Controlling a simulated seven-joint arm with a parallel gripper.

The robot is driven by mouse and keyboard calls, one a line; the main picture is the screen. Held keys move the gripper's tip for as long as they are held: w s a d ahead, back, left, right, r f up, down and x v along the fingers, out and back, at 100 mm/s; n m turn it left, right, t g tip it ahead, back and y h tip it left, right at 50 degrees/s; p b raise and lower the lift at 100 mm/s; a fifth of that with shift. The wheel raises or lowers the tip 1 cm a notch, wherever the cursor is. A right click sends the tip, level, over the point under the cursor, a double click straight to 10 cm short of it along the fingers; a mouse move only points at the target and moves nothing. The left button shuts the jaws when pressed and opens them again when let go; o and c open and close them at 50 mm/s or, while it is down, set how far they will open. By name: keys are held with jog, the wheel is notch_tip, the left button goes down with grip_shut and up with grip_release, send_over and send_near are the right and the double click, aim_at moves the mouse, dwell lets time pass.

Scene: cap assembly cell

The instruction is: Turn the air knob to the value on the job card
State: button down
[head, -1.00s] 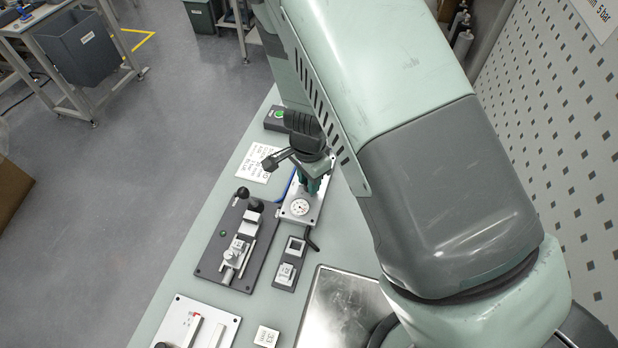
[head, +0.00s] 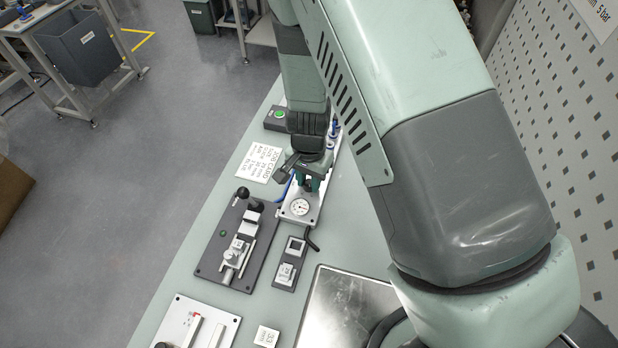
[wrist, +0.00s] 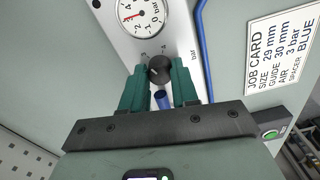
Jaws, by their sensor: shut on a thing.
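The dark round air knob (wrist: 159,71) sits on a pale panel (wrist: 172,42), with scale marks beside it and "bar" printed nearby. My gripper (wrist: 160,75) has its green fingers on either side of the knob and is shut on it. In the head view my gripper (head: 309,184) is over the panel, and the knob is hidden there. The gauge (wrist: 140,15) has a red needle pointing left, near the 3. It also shows in the head view (head: 300,207). The job card (wrist: 280,48) reads size 29 mm, guide 30 mm, air 3 bar, spacer blue.
A blue hose (wrist: 201,45) runs beside the panel. A dark fixture plate (head: 212,262) with a clamp stands left of the panel, a small switch box (head: 284,274) in front of it. A box with a green button (head: 275,119) is behind. A metal tray (head: 340,315) lies nearer.

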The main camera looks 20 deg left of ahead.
aim_at(309, 182)
jog(key=shift+n, duration=0.5)
jog(key=c, duration=0.8)
grip_release()
jog(key=shift+c, duration=0.2)
notch_tip(309, 182, up, 11)
